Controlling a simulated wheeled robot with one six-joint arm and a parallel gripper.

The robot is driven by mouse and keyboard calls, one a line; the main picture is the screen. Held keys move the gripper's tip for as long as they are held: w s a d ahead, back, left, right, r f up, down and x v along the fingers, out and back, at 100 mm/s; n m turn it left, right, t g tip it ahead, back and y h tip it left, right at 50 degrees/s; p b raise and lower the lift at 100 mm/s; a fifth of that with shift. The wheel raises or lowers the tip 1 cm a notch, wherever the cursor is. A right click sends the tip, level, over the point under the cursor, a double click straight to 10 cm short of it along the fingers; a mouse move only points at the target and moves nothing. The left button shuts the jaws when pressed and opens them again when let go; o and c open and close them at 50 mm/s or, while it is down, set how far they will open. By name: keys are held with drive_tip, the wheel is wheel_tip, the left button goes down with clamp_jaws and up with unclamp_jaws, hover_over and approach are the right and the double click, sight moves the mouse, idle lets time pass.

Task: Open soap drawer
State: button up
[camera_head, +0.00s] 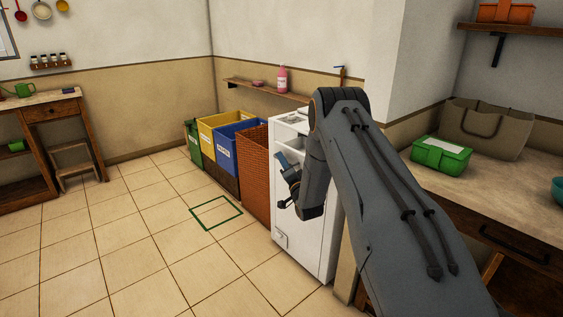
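A white washing machine (318,240) stands at the middle right, beside a brick-patterned bin. Its upper front has a pale recessed panel (291,133), where the soap drawer seems to be; the drawer's own outline and how far it is out are too small to tell. My gripper (284,180) is in front of the machine's upper front, below that panel.
A brick-patterned bin (255,176), a blue bin (224,147) and a yellow bin (205,138) stand left of the machine. A wall shelf (252,91) holds a pink bottle (282,79). A counter (482,197) with a green box (441,156) is at right.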

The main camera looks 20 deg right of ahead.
drive_tip(key=shift+a, duration=0.1)
drive_tip(key=v, duration=0.7)
drive_tip(key=shift+s+b, duration=0.3)
drive_tip(key=shift+s, duration=0.1)
drive_tip(key=shift+f, duration=0.1)
